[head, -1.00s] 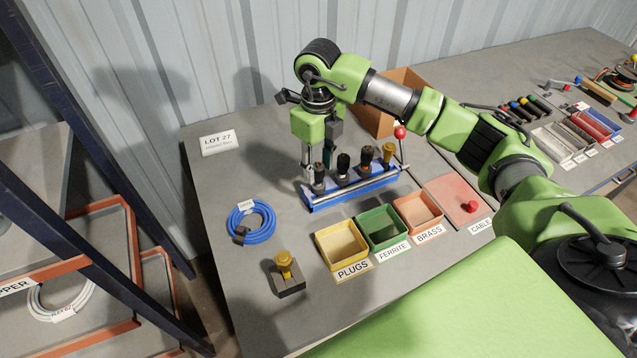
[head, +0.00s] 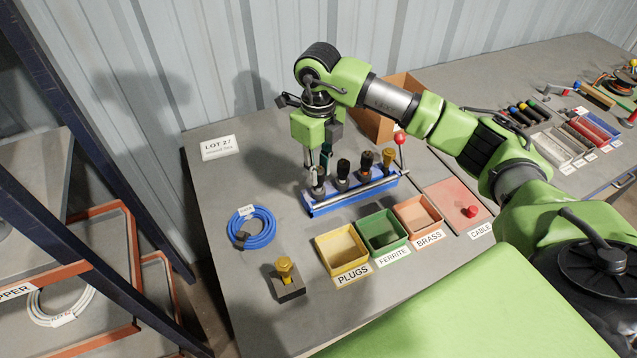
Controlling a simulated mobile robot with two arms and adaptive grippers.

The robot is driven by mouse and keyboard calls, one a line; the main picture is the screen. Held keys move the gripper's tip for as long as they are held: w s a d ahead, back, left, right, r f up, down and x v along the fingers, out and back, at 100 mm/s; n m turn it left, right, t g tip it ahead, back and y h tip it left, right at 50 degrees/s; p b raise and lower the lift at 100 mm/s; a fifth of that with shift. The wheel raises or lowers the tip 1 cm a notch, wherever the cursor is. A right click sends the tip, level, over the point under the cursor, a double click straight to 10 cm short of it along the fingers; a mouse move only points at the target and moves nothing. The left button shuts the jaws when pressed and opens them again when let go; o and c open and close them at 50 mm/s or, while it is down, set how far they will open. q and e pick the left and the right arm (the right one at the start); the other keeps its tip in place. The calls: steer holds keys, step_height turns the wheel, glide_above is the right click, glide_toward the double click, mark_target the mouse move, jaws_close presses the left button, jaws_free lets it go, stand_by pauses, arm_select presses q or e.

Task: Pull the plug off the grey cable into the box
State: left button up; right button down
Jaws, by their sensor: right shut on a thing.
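A blue rack (head: 352,193) on the grey bench holds several upright cable ends with plugs, behind a silver bar. My right gripper (head: 317,168) points straight down over the rack's left end. Its fingers are shut on the leftmost plug (head: 317,184), which looks grey and still stands at the rack. The fingers hide part of it, and I cannot make out its cable. The open yellow box (head: 342,268) labelled PLUGS stands in front of the rack and looks empty. My left gripper is not in view.
Right of the yellow box are a green FERRITE box (head: 383,248), an orange BRASS box (head: 418,232) and a red CABLE lid (head: 452,205) with a knob. A blue cable coil (head: 252,228) and a yellow-topped block (head: 286,283) lie to the left. A cardboard box (head: 372,122) stands behind.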

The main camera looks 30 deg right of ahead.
steer(key=shift+r+p, duration=1.25)
steer(key=shift+r, duration=1.05)
